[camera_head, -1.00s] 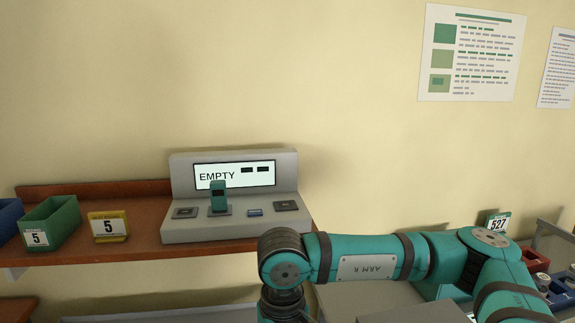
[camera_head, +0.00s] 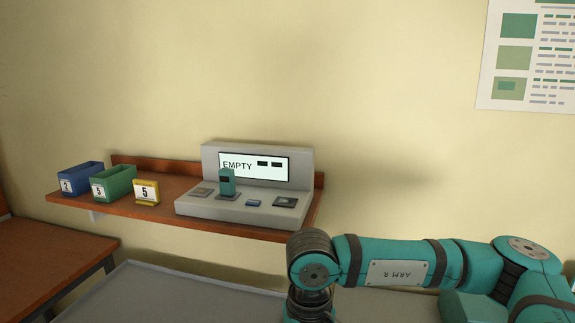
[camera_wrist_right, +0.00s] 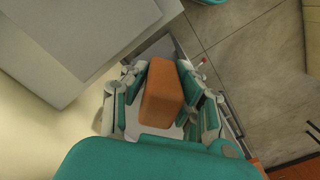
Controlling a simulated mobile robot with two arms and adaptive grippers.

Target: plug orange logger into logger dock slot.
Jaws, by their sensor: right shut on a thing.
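The logger dock (camera_head: 215,205) is a grey console on a wooden shelf, with a screen (camera_head: 253,166) reading EMPTY beside two dark marks. A teal logger (camera_head: 227,182) stands upright in one of its slots. Other slot positions show on its sloped top, including a dark one at the right (camera_head: 286,202) and a small blue one (camera_head: 253,203). In the right wrist view, my right gripper (camera_wrist_right: 168,92) is shut on the orange logger (camera_wrist_right: 163,95), with a finger on each side. In the head view only my right arm shows; its gripper is below the frame. My left gripper is not in view.
A grey surface (camera_head: 150,295) lies below, and a brown table (camera_head: 45,260) at the left. A poster (camera_head: 525,55) hangs at right.

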